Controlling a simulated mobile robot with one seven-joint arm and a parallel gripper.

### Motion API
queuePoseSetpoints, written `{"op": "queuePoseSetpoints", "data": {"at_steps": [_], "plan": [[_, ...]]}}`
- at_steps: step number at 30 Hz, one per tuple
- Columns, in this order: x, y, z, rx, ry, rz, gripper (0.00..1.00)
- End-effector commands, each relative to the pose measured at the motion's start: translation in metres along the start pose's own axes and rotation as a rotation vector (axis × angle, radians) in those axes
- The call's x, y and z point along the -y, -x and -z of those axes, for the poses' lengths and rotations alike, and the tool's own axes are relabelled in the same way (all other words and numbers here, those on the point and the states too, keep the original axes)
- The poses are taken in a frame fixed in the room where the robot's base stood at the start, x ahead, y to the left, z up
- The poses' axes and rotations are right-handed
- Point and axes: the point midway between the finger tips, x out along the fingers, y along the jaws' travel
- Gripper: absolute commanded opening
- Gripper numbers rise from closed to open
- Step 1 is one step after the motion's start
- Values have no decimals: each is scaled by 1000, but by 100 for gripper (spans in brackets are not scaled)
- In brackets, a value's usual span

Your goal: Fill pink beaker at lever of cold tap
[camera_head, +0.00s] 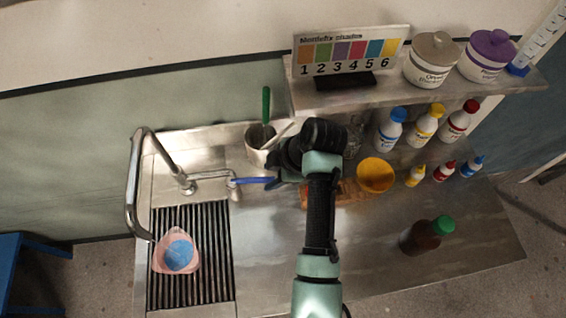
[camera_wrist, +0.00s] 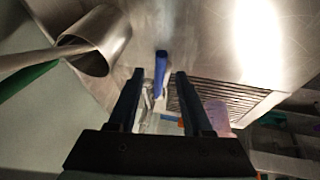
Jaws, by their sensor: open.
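The pink beaker (camera_head: 176,233) stands on the dark drain grate under the spout of the tap (camera_head: 134,190), with blue showing inside it. It also shows in part beyond my right finger in the wrist view (camera_wrist: 217,112). The tap's blue lever (camera_head: 252,181) points right, towards my gripper (camera_head: 277,172). In the wrist view the lever (camera_wrist: 161,62) appears between the two spread fingers of my open gripper (camera_wrist: 158,75). I cannot tell whether the fingers touch it. My arm hides part of the fingers in the head view.
A metal cup (camera_head: 258,150) with a green-handled tool stands close behind my gripper. An orange bowl (camera_head: 375,175), several small bottles and a brown bottle (camera_head: 420,237) stand to the right. A shelf (camera_head: 425,92) with jars overhangs the back. The counter's front is mostly clear.

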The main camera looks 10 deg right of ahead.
Motion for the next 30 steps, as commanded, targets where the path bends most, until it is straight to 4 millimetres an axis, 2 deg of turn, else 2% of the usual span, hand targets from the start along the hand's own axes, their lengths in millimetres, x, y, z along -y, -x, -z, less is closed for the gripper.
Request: {"op": "queuePoseSetpoints", "data": {"at_steps": [9, 15, 20, 30], "plan": [[-1, 69, -1, 1, 2, -6, 50], [0, 102, 0, 0, -1, -2, 50], [0, 110, 0, 1, 0, -1, 50], [0, 110, 0, 0, 0, 0, 50]]}}
